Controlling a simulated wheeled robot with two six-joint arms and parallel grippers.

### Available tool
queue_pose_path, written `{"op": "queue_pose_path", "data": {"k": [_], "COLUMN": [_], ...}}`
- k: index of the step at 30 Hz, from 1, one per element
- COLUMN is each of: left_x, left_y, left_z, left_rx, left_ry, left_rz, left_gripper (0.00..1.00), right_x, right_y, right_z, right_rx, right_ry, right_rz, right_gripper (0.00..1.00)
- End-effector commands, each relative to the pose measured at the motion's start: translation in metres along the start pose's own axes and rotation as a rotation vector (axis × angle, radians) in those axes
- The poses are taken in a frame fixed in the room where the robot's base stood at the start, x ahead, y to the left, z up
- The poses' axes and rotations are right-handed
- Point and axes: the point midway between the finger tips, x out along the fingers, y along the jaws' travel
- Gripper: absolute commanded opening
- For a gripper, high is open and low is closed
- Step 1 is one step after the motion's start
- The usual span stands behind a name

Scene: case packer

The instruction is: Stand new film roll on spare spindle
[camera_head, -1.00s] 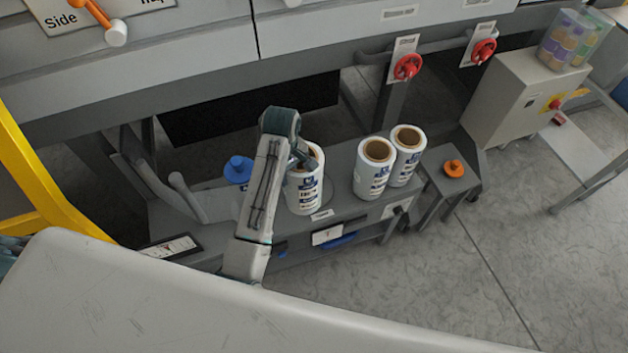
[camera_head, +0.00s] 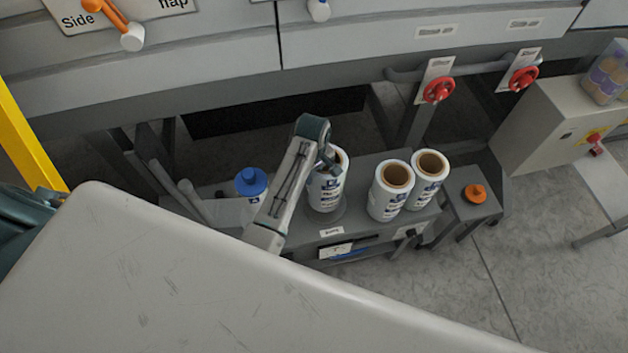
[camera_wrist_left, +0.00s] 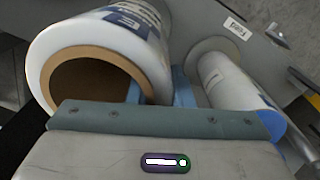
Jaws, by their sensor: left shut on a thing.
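A white film roll (camera_head: 327,193) with blue print and a brown core is held by my left gripper (camera_head: 330,160). In the left wrist view the same roll (camera_wrist_left: 152,30) fills the left side, and the blue fingers (camera_wrist_left: 160,92) are shut on its wall, one inside the core. In the head view a grey round base (camera_head: 345,217) shows below the roll; the roll hides most of it and any spindle there. I cannot tell whether they touch. A blue-topped spindle (camera_head: 251,182) with a thinner white roll stands to the left. My right gripper is out of view.
Two more white rolls (camera_head: 388,192) (camera_head: 429,178) stand close together on the grey bench (camera_head: 365,163), just right of the held roll. An orange knob (camera_head: 475,193) sits on a low stand further right. Machine panels with red handwheels (camera_head: 438,90) stand behind.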

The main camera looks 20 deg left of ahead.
Motion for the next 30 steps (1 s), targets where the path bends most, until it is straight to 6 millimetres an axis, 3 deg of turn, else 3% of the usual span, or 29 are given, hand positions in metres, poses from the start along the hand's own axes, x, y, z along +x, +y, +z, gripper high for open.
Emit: {"op": "queue_pose_path", "data": {"k": [5,12,23,24,27,30], "left_x": [0.015,0.04,0.044,0.046,0.045,0.045], "left_y": [0.001,0.001,0.001,0.0,0.0,0.0], "left_z": [-0.001,-0.001,-0.001,-0.001,-0.001,-0.001], "left_rx": [0.0,-0.001,-0.001,-0.001,-0.001,0.0], "left_ry": [0.001,0.003,0.003,0.001,0.001,0.001], "left_rz": [0.001,0.003,0.004,0.0,0.0,0.0], "left_gripper": [0.0,0.0,0.0,0.24,0.41,0.41], "right_x": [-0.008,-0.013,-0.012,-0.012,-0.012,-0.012], "right_y": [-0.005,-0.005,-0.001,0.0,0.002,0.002], "right_z": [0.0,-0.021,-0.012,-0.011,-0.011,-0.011], "right_rx": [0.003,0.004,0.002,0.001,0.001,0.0], "right_ry": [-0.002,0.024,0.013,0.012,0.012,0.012], "right_rz": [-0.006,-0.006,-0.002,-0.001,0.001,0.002], "right_gripper": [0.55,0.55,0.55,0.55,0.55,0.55]}}
